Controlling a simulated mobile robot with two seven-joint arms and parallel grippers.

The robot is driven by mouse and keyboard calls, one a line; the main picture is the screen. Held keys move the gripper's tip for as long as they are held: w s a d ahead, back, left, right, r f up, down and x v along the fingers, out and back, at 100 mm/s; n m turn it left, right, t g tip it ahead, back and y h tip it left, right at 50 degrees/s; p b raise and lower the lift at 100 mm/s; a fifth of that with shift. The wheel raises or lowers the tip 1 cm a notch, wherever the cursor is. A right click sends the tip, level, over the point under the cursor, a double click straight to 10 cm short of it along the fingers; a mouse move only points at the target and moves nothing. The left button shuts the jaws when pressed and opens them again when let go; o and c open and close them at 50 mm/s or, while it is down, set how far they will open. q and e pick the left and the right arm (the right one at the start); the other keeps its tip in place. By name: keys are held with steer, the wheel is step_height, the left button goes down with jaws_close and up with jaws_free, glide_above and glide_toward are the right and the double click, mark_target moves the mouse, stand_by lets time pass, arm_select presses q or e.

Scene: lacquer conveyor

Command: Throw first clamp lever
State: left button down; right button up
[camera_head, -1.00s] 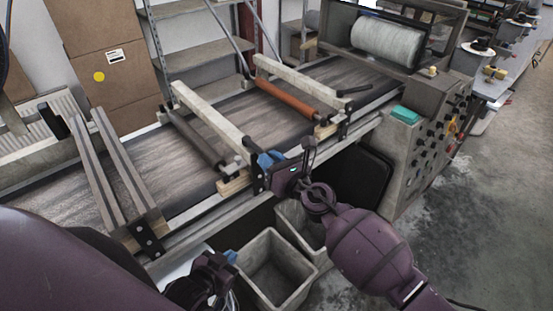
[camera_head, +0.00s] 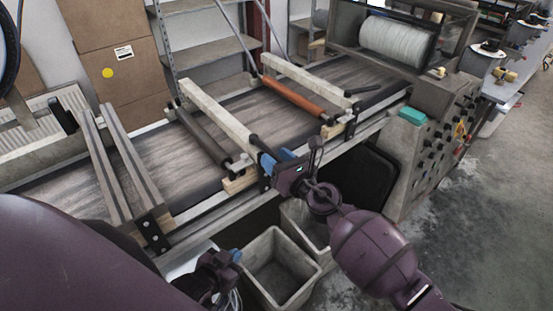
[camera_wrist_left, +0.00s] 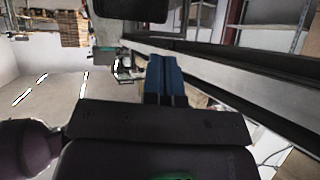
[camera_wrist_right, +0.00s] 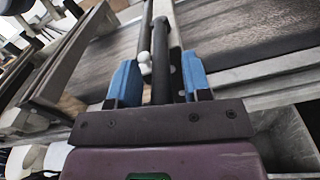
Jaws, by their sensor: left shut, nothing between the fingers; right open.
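A black clamp lever (camera_head: 255,142) stands at the near end of a pale beam clamp (camera_head: 216,112) across the conveyor. My right gripper (camera_head: 276,157) is at this near end, with its blue fingers beside the lever. In the right wrist view the dark lever rod (camera_wrist_right: 161,72) lies between the two spread fingers (camera_wrist_right: 160,62), with gaps visible to both sides. My left gripper (camera_head: 235,257) is low at the near side of the conveyor, shut and empty. Its blue fingers (camera_wrist_left: 164,68) are together in the left wrist view.
A second pale beam (camera_head: 305,81) with an orange roller (camera_head: 293,97) and another black lever (camera_head: 366,89) is farther along the conveyor (camera_head: 165,165). A grey bin (camera_head: 257,287) stands below, near my left gripper. The control box (camera_head: 428,135) is to the right.

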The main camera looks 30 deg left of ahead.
steer(key=shift+s+d, duration=0.1)
steer(key=shift+d, duration=0.2)
steer(key=p+v, duration=0.2)
steer(key=v, duration=0.8)
